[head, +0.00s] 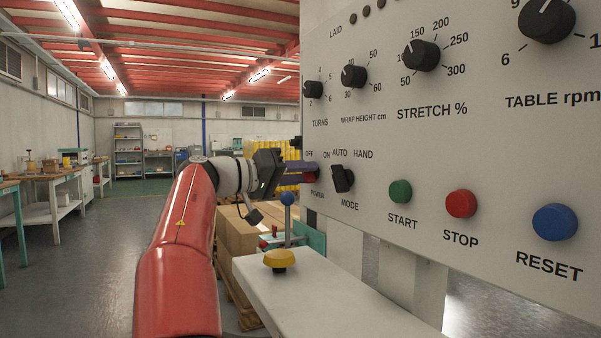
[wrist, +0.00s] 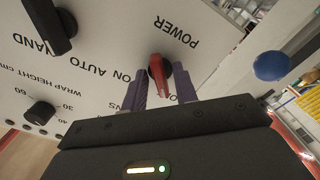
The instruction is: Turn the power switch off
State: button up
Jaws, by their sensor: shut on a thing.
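The power switch is a red handle (wrist: 157,72) on a dark round base on the pale control panel (head: 480,130). In the wrist view, which is nearly upside down, my gripper (wrist: 163,86) has one purple finger on each side of the handle and is shut on it. In the head view my gripper (head: 302,170) reaches the panel's left edge, and a bit of red switch (head: 311,178) shows between the OFF/ON marks and the word POWER. I cannot tell exactly which mark the handle points to.
The black mode switch (head: 343,178) sits close to the right of my gripper. Start (head: 400,191), stop (head: 460,203) and reset (head: 555,222) buttons lie further right. Below are a blue ball-topped lever (head: 287,198), a yellow button (head: 279,259) and a white ledge (head: 325,295).

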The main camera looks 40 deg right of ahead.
jog(key=shift+n, duration=0.4)
jog(key=o, duration=0.6)
jog(key=shift+a, duration=0.1)
jog(key=v, duration=0.7)
jog(key=shift+a, duration=0.3)
jog(key=shift+w, duration=0.1)
